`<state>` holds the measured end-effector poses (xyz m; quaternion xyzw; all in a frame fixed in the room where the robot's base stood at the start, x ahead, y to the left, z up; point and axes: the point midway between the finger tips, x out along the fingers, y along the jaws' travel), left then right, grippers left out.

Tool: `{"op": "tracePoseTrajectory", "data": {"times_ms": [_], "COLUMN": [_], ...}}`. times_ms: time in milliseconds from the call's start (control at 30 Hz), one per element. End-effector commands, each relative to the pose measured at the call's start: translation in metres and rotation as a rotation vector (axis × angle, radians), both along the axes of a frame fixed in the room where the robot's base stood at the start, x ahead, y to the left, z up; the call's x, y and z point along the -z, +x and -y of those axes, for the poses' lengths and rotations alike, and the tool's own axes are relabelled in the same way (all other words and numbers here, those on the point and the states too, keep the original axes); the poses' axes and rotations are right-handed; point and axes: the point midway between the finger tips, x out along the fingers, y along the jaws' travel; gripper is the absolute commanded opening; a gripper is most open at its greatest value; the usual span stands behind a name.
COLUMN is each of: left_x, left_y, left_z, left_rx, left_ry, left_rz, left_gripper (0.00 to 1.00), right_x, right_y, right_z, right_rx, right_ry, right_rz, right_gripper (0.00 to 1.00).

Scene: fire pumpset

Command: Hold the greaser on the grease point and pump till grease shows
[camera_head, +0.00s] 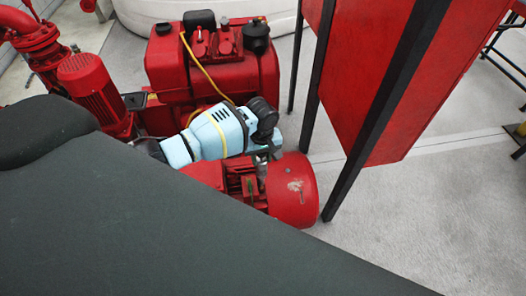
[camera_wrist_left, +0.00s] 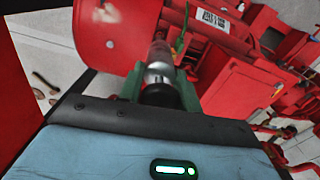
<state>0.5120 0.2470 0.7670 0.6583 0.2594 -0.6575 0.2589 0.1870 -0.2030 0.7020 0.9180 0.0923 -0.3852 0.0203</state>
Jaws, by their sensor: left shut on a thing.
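My left gripper (camera_head: 264,156) reaches over the red motor (camera_head: 293,200) on my light blue arm. In the left wrist view the green fingers of my left gripper (camera_wrist_left: 160,88) are shut on the greaser (camera_wrist_left: 159,70), a small cylinder with a silver body and a dark lower part. The greaser also shows small and partly hidden in the head view (camera_head: 262,172). Its far end lies against the red motor housing in the picture. I cannot tell whether it touches. The grease point cannot be made out, and no grease is visible. My right gripper is not in view.
A red engine (camera_head: 210,65) with a yellow cable stands behind the arm. A red pump (camera_head: 92,88) with pipes is at the left. A red panel (camera_head: 375,80) on dark posts stands close on the right. Grey floor (camera_head: 430,215) is clear at the lower right.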

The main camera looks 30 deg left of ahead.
Motion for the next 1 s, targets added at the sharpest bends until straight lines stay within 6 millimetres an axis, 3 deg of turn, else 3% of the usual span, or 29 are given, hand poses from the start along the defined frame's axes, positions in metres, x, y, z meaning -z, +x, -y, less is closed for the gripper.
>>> {"op": "tracePoseTrajectory", "data": {"times_ms": [300,1000], "left_x": [0.019,0.021], "left_y": [0.0,0.001], "left_z": [0.001,0.0], "left_rx": [0.0,0.0], "left_ry": [-0.001,-0.001], "left_rz": [0.0,0.002], "left_gripper": [0.0,0.0], "right_x": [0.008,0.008], "right_y": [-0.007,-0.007], "right_z": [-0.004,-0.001], "right_rx": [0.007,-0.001], "right_ry": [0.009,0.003], "right_rz": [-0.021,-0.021], "right_gripper": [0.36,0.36]}}
